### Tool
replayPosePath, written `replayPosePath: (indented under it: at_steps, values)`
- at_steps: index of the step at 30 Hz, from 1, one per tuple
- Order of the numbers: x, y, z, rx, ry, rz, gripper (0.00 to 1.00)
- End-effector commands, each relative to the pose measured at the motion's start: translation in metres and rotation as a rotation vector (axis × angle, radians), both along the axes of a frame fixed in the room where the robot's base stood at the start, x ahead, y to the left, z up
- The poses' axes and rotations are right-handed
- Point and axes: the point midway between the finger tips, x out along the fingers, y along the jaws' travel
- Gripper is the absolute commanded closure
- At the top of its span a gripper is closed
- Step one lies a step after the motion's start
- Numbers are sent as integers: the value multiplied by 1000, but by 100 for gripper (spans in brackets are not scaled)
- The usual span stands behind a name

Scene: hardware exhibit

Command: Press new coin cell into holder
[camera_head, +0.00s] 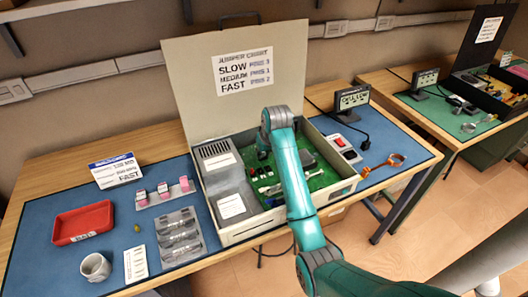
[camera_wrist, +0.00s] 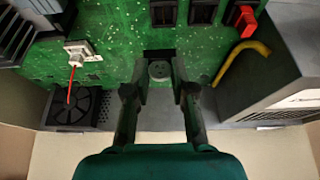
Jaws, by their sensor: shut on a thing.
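In the wrist view my gripper (camera_wrist: 160,84) reaches down over the green circuit board (camera_wrist: 110,55), its two dark fingers on either side of a small round grey disc, the coin cell (camera_wrist: 159,70). The gripper is shut on the cell. A dark square shape, which looks like the holder, shows just behind the cell. I cannot tell whether the cell is seated in it or held above it. In the head view my teal arm covers part of the open case (camera_head: 268,229), and the fingertips and cell are hard to make out.
A black fan (camera_wrist: 72,108), a white part with a red pointer (camera_wrist: 80,50), black blocks (camera_wrist: 163,12), a red cap (camera_wrist: 246,20) and a yellow bent tube (camera_wrist: 240,55) surround the gripper. A red tray (camera_head: 83,223) and a mug (camera_head: 95,267) stand on the blue mat at left.

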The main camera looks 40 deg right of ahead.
Motion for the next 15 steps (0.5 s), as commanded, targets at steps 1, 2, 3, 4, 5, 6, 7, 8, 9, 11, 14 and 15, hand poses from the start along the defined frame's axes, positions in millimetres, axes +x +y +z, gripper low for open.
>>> replayPosePath:
  at_steps: [1, 2, 3, 4, 5, 6, 7, 8, 9, 11, 14, 15]
  values:
    - [0, 0, -1, 0, 1, 0, 87]
    - [0, 0, -1, 0, 1, 0, 87]
    - [0, 0, -2, 0, 1, 0, 87]
    - [0, 0, -3, 0, 1, 0, 87]
    - [0, 0, -2, 0, 1, 0, 87]
    - [0, 0, -2, 0, 1, 0, 87]
    - [0, 0, -3, 0, 1, 0, 87]
    - [0, 0, -3, 0, 1, 0, 73]
    - [0, 0, -3, 0, 1, 0, 63]
    - [0, 0, -3, 1, 2, 0, 48]
    - [0, 0, -3, 1, 2, 0, 46]
    - [0, 0, -3, 0, 1, 0, 46]
